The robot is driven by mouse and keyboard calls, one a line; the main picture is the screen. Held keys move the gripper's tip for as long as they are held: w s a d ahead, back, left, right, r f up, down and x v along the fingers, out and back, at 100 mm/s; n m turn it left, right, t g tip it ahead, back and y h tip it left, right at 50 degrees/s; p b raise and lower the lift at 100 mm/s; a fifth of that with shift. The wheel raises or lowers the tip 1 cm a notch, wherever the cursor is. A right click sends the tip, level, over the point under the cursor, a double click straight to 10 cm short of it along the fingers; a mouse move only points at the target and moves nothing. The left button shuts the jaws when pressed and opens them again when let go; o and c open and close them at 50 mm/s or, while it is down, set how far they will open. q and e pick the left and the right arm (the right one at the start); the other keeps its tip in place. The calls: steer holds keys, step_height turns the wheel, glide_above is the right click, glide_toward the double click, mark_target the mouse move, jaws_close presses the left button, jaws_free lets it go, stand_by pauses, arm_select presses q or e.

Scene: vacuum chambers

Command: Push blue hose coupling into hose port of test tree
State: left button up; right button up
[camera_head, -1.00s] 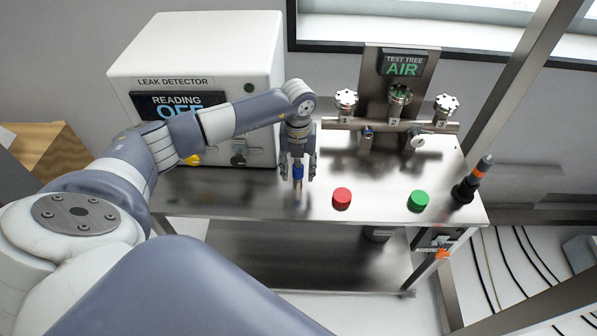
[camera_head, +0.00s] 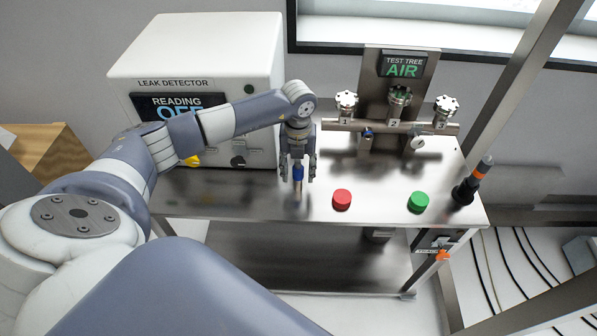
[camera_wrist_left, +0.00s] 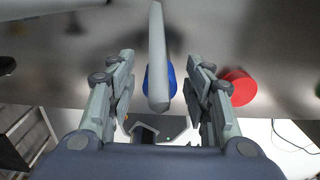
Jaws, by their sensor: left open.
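The blue hose coupling (camera_head: 298,173) stands upright above the steel table top, between the fingers of my left gripper (camera_head: 298,178). In the left wrist view the coupling (camera_wrist_left: 160,82) shows blue behind a grey hose end (camera_wrist_left: 157,60), between the two open fingers (camera_wrist_left: 160,85), with gaps on both sides. The test tree (camera_head: 385,126) stands at the back right, with three valves and a display reading AIR. A blue-marked port (camera_head: 367,133) sits below its pipe on the left. My right gripper does not show.
The leak detector (camera_head: 215,65) stands behind my left arm, its display reading OFF. A red cap (camera_head: 342,199) and a green cap (camera_head: 418,202) sit on the table (camera_head: 375,180). A dark handheld tool (camera_head: 472,182) stands at the right edge.

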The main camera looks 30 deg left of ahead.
mark_target(298, 167)
arm_select(q)
steer(key=shift+c, duration=0.6)
jaws_close()
steer(key=shift+r, duration=0.2)
steer(key=shift+r+p, duration=2.2)
steer(key=shift+r, duration=0.65)
